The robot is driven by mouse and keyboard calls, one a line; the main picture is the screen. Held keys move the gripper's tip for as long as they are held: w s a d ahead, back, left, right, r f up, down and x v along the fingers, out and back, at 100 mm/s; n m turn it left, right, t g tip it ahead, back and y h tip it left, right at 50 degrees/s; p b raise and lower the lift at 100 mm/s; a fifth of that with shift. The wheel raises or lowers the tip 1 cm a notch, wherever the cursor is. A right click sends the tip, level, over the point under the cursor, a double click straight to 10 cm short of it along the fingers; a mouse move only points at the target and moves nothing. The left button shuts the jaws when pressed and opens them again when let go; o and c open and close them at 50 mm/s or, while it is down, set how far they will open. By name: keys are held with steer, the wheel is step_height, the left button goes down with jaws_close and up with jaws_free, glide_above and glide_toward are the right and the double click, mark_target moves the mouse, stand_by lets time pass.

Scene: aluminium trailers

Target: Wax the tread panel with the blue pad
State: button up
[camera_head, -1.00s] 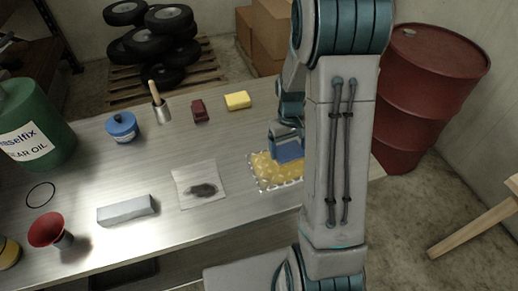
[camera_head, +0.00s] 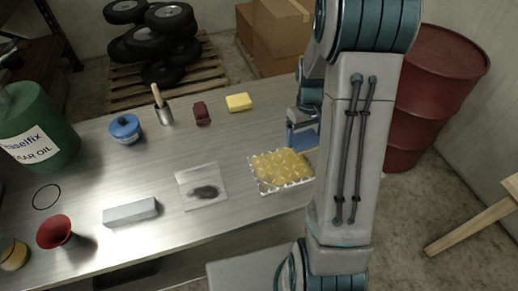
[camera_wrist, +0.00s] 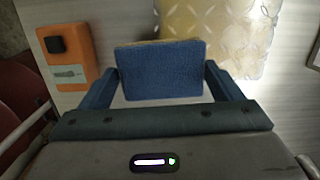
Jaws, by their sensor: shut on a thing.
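The tread panel (camera_head: 281,170) lies on the metal bench, left of my arm in the head view. Its middle has a yellowish coat and its edge shows bare bright metal. The panel also shows at the top of the wrist view (camera_wrist: 215,30). My gripper (camera_wrist: 160,85) is shut on the blue pad (camera_wrist: 160,71), which sits between its two fingers. In the head view the blue pad (camera_head: 302,136) is just behind the panel's far right corner and looks raised off it. My arm hides part of the area right of the panel.
An orange box (camera_wrist: 70,50) is beside the pad.

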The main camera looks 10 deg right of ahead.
mark_target(306, 139)
steer(key=shift+r+p, duration=0.85)
steer(key=shift+r, duration=0.8)
